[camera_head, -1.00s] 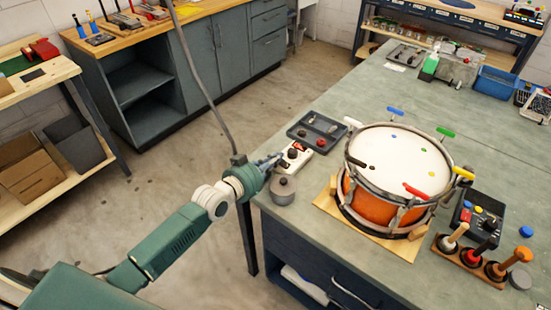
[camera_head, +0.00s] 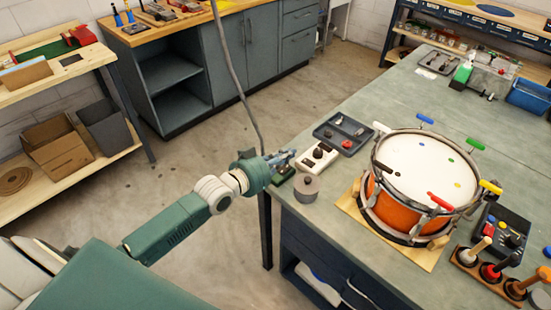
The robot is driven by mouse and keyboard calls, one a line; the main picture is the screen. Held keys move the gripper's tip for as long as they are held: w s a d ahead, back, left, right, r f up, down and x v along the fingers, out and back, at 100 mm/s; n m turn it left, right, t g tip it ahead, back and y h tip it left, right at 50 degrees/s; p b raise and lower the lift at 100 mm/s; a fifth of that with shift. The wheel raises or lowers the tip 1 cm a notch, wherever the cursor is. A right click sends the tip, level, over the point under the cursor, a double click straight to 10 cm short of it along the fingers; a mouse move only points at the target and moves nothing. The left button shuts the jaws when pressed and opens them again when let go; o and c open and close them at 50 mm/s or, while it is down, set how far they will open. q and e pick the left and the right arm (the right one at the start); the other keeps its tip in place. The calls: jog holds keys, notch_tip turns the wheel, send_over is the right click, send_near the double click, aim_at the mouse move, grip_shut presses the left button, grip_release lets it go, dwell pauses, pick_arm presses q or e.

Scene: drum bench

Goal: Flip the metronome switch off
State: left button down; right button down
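A white box (camera_head: 319,160) with a dark round knob lies near the bench's left edge. A dark control box (camera_head: 507,232) with coloured buttons and knobs sits right of the drum. I cannot tell for sure which is the metronome, and no switch position is readable. My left gripper (camera_head: 287,162) is at the bench's left edge, just left of the white box, with its fingers pointing towards it. The fingers are too small to tell whether they are open or shut. A small dark green piece shows below them. My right gripper is not in view.
A grey cylinder (camera_head: 306,188) stands just in front of the white box. A dark tray (camera_head: 342,133) with small parts lies behind it. The orange drum (camera_head: 405,208) on its wooden board fills the bench to the right. A cable (camera_head: 233,75) hangs behind my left gripper.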

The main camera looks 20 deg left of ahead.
pick_arm(q)
jog(key=v, duration=0.4)
jog(key=shift+f, duration=0.1)
jog(key=shift+s+a+r+b, duration=0.15)
jog(key=shift+s+r+b, duration=0.05)
jog(key=shift+s+b, duration=0.1)
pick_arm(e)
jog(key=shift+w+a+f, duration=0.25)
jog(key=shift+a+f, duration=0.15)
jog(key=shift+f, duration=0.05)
